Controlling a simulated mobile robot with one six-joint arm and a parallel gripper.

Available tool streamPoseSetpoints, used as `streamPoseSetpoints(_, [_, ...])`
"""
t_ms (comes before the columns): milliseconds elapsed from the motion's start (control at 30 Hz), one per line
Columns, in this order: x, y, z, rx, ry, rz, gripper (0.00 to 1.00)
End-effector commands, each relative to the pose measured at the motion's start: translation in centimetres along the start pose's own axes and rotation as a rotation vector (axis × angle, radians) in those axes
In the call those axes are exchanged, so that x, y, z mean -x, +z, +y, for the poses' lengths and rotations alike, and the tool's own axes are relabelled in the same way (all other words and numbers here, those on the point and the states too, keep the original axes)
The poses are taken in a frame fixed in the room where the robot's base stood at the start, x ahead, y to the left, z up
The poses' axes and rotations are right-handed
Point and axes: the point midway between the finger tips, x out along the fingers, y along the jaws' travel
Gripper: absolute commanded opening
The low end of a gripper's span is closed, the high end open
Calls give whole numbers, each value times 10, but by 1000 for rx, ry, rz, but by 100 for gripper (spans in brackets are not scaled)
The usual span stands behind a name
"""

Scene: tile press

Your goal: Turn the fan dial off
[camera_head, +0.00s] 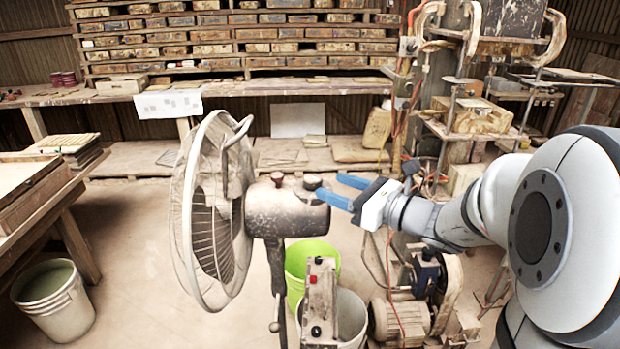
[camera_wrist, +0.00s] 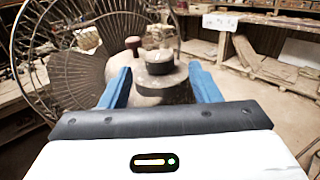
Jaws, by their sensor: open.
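A fan (camera_head: 215,210) with a wire cage and a worn dark motor housing (camera_head: 285,215) stands in the middle of the head view. A round dark dial (camera_head: 312,182) sits on top of the housing, at its right end. A smaller brown knob (camera_head: 277,178) stands left of it. My gripper (camera_head: 328,187) is open, its blue fingers pointing left at the housing's right end. In the wrist view the dial (camera_wrist: 159,66) shows in the gap between the fingertips, with the brown knob (camera_wrist: 133,45) behind it to the left. I cannot tell whether the fingers touch anything.
A control box with a red button (camera_head: 318,300) stands below the housing, before a green bucket (camera_head: 296,262). A motor machine (camera_head: 405,310) is on the floor below my arm. A workbench (camera_head: 40,205) and white bucket (camera_head: 55,300) are at left; shelves line the back.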

Motion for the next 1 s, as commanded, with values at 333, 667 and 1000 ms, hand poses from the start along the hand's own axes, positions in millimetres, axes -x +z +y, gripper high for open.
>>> streamPoseSetpoints(333, [-53,0,2,0,6,3,57])
streamPoseSetpoints(667, [-65,-1,2,3,3,4,57])
streamPoseSetpoints(1000, [-65,-1,2,3,4,4,37])
